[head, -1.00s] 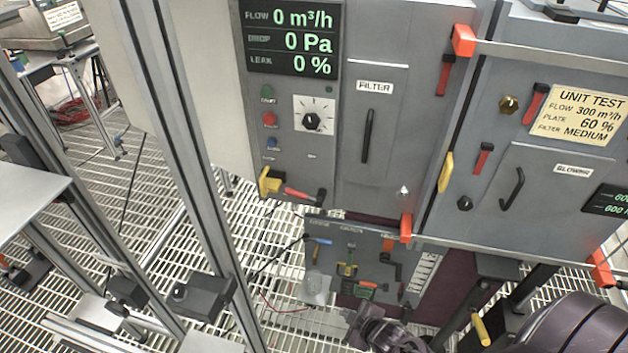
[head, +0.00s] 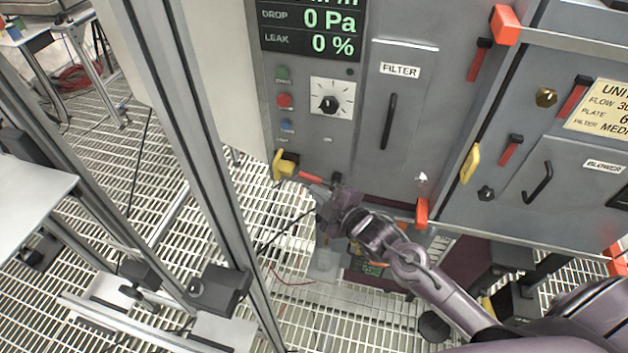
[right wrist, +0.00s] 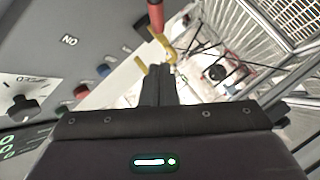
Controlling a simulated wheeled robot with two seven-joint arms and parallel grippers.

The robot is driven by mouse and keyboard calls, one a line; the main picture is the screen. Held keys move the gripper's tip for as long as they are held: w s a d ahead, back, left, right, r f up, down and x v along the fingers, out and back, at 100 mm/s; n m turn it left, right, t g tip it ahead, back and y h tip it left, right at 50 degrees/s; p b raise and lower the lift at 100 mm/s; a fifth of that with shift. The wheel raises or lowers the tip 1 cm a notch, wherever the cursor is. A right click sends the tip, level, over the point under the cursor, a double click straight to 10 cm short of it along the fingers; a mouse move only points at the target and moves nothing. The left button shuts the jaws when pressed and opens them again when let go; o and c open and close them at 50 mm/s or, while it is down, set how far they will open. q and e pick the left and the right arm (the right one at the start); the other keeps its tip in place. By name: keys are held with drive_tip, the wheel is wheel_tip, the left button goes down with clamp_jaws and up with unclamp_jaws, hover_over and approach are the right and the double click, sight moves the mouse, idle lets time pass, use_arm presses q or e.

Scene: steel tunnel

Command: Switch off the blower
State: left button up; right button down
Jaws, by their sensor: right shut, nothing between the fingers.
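The blower control panel (head: 305,130) carries a green button (head: 282,74), a red button (head: 285,100), a blue button (head: 287,125) and a black dial (head: 329,104). The small labels are blurred. The display (head: 312,32) above reads 0 Pa and 0 %. My right gripper (head: 334,198) is shut and empty, below the dial at the panel's lower edge, near the red-gripped lever (head: 310,177). In the right wrist view its fingers (right wrist: 160,84) are together, with the red button (right wrist: 82,91), blue button (right wrist: 104,70) and dial (right wrist: 22,108) to their left. My left gripper is out of view.
A yellow bracket (head: 286,163) sticks out beside the lever. The filter door (head: 395,120) and blower door (head: 560,180) are right of the panel. A metal post (head: 185,130) stands to the left. Open grating floor (head: 160,170) lies beyond it.

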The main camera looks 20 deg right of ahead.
sight(304, 178)
drive_tip(key=w, duration=0.1)
drive_tip(key=w+f, duration=0.1)
drive_tip(key=w, duration=0.1)
drive_tip(key=w+f, duration=0.1)
drive_tip(key=w, duration=0.1)
drive_tip(key=shift+p, duration=0.4)
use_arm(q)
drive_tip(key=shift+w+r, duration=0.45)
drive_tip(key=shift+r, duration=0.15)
use_arm(e)
drive_tip(key=shift+w+d+f, duration=0.25)
drive_tip(key=shift+w+f, duration=0.1)
drive_tip(key=shift+f, duration=0.05)
drive_tip(key=shift+w+a+n+g+h+p, duration=0.15)
drive_tip(key=shift+n+g+h+p, duration=0.25)
drive_tip(key=shift+p, duration=0.85)
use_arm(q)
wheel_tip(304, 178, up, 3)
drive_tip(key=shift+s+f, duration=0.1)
use_arm(e)
drive_tip(key=shift+a+f+g+h, duration=0.1)
drive_tip(key=shift+f+g+h, duration=0.2)
drive_tip(key=shift+f+g, duration=0.35)
use_arm(q)
drive_tip(key=shift+p, duration=0.3)
use_arm(e)
drive_tip(key=shift+r, duration=0.1)
